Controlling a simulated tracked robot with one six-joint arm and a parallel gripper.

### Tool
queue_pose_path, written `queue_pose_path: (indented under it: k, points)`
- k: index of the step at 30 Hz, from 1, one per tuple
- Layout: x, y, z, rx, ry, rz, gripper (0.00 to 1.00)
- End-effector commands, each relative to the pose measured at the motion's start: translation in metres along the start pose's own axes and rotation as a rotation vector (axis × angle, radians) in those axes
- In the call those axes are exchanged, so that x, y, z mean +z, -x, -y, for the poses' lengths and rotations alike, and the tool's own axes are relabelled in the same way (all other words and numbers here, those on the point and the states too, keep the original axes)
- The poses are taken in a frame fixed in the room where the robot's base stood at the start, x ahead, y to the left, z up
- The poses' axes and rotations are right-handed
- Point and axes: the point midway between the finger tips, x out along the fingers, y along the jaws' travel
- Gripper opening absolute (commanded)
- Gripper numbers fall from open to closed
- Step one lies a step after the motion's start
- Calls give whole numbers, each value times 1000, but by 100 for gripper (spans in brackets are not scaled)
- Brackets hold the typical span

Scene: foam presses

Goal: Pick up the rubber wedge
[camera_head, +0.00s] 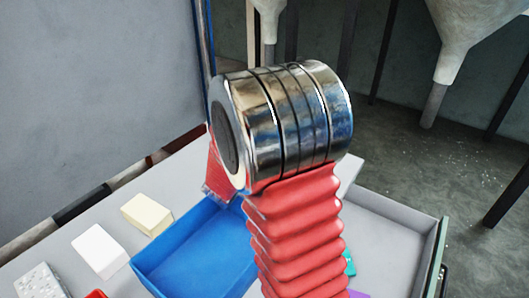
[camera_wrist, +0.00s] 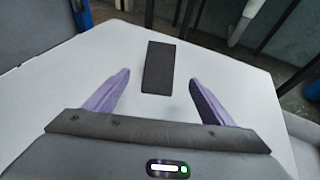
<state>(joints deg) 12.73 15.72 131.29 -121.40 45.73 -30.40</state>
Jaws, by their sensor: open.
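A dark grey, flat-looking oblong block (camera_wrist: 158,67), which I take for the rubber wedge, lies on a pale tabletop (camera_wrist: 60,85) in the wrist view. Its long side points away from me. My gripper (camera_wrist: 159,77) is open, with its two purple fingers spread wide. The block's near end shows between the fingertips, and its far end reaches beyond them. Neither finger seems to touch it, and the height above it is hard to tell. In the head view my own arm covers the middle, and neither the dark block nor my fingers show.
In the head view, a blue tray (camera_head: 153,272) stands left of my arm. A cream block (camera_head: 147,214), a white block (camera_head: 100,250) and a speckled block (camera_head: 40,282) lie beside it. A grey tray (camera_head: 395,216) is at right. A hopper (camera_head: 462,35) hangs behind.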

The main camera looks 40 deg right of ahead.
Motion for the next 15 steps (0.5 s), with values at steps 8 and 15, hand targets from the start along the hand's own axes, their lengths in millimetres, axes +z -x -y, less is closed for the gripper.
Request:
queue_pose_path:
  k: [8, 15]
  points:
    - [0, -1, -1, 2, -1, 0, 77]
    - [-1, -24, -1, 1, -1, -2, 77]
